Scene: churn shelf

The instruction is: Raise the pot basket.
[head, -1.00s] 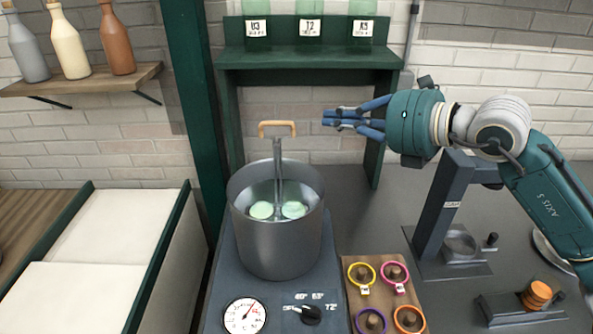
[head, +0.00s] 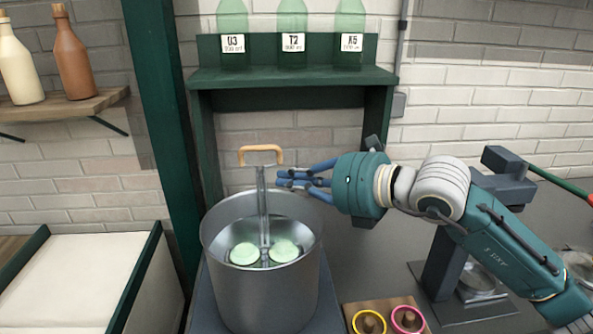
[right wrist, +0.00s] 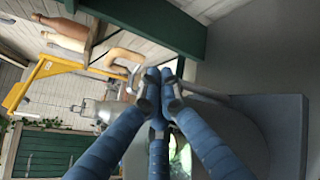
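The grey metal pot (head: 225,285) stands on a dark stove unit. The basket sits inside the pot with two pale green round pieces (head: 245,253) on it. Its upright metal stem (head: 262,205) rises above the rim to a wooden handle (head: 242,154). My right gripper (head: 281,179) is just right of the stem, below the handle, apart from both in the head view. Its three blue fingers have their tips drawn together, with nothing seen between them. The right wrist view shows the wooden handle (right wrist: 125,55) just beyond the fingertips. My left gripper is out of view.
A green shelf (head: 295,78) with labelled bottles (head: 292,32) stands behind the pot. A wooden board with coloured rings (head: 370,322) lies in front right. A dark press (head: 440,260) stands at the right. A white-topped counter (head: 75,275) is at the left.

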